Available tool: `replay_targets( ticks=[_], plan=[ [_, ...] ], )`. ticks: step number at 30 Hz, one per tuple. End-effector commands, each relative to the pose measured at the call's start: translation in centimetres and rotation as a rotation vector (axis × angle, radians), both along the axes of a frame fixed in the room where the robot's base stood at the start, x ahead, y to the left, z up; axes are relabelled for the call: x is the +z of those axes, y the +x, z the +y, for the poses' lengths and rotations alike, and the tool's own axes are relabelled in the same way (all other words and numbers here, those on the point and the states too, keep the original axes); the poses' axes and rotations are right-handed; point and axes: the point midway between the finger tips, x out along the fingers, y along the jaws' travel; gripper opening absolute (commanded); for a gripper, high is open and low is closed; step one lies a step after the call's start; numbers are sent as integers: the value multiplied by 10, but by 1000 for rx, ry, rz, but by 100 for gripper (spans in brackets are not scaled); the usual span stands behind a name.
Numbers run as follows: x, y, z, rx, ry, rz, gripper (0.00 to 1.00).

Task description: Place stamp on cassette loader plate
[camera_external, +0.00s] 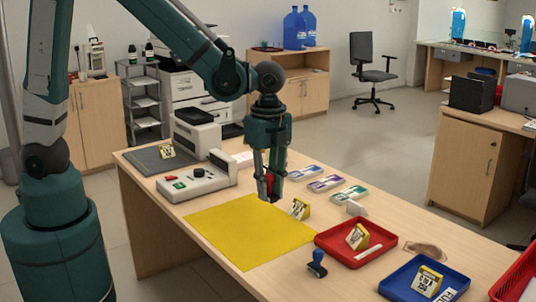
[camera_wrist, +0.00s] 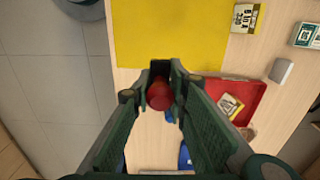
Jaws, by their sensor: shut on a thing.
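My gripper (camera_external: 269,194) is shut on a red stamp (camera_external: 270,181) and holds it over the counter by the right side of the yellow mat. In the wrist view the red, rounded stamp (camera_wrist: 160,95) sits between the fingertips; its lower end is hidden. A second stamp, blue (camera_external: 317,264), stands on the bare counter in front of the red tray. I cannot tell for sure which surface is the cassette loader plate. A grey plate (camera_external: 150,162) with a yellow sign lies at the counter's far left, beside a white machine (camera_external: 197,182) with green and red buttons.
The yellow mat (camera_external: 245,232) is flat and clear. A yellow sign block (camera_external: 300,209) stands by its right edge. Banknote bundles (camera_external: 325,183) lie behind. A red tray (camera_external: 330,245) and blue tray (camera_external: 400,287), each holding a sign block, are at the right.

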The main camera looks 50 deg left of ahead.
Motion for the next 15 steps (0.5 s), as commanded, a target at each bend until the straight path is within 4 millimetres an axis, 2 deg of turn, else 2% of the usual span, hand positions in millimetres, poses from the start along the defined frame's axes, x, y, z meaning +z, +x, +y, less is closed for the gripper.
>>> replay_targets(
  ticks=[15],
  plan=[
    [1, 66, 87, 185, 0, 0, 2]
  ],
)
